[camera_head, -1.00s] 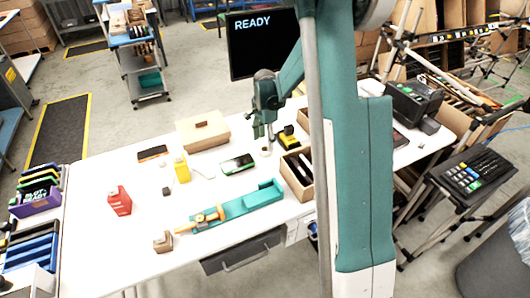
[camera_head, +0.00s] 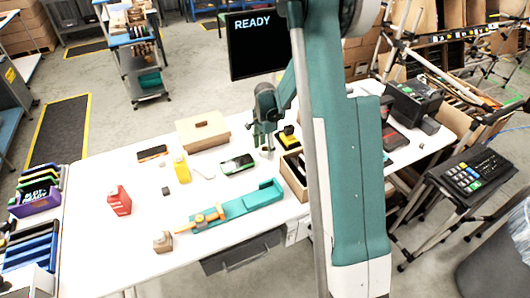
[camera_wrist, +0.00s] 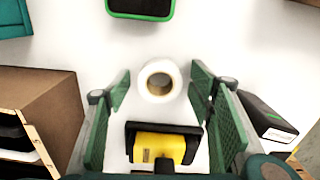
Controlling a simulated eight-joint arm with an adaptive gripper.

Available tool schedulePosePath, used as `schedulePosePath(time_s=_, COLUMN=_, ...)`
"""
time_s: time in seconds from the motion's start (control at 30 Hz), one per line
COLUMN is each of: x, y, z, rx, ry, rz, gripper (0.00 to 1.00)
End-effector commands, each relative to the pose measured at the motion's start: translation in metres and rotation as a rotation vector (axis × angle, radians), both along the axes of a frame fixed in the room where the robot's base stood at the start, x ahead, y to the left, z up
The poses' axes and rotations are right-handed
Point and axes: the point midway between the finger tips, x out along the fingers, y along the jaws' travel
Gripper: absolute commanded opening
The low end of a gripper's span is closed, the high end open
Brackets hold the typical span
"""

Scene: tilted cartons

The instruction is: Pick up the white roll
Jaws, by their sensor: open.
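The white roll (camera_wrist: 160,80) stands on the white table with its brown core facing up in the wrist view. My gripper (camera_wrist: 159,82) is open, with one green finger to the left of the roll and one to the right. The roll lies between the fingertips, with a visible gap on both sides. In the head view my gripper (camera_head: 265,147) is low over the table and partly hides the roll.
A yellow and black object (camera_wrist: 162,146) sits close to the roll, between the fingers in the wrist view. A brown open box (camera_wrist: 40,112) is at left and a dark box (camera_wrist: 267,118) at right. A green-rimmed device (camera_head: 238,163) lies nearby.

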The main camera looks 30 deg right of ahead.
Motion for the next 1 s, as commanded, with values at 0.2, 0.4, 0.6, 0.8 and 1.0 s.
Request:
schedulePosePath(time_s=0.2, x=-0.0001, y=0.0, z=-0.001, rx=0.0, ry=0.0, rz=0.0, gripper=0.53)
schedulePosePath(time_s=0.4, x=-0.0001, y=0.0, z=-0.0009, rx=0.0, ry=0.0, rz=0.0, gripper=0.53)
schedulePosePath(time_s=0.6, x=0.0, y=0.0, z=-0.0008, rx=0.0, ry=0.0, rz=0.0, gripper=0.48)
schedulePosePath(time_s=0.8, x=0.0, y=0.0, z=-0.0008, rx=0.0, ry=0.0, rz=0.0, gripper=0.22)
schedulePosePath(time_s=1.0, x=0.0, y=0.0, z=-0.0007, rx=0.0, ry=0.0, rz=0.0, gripper=0.22)
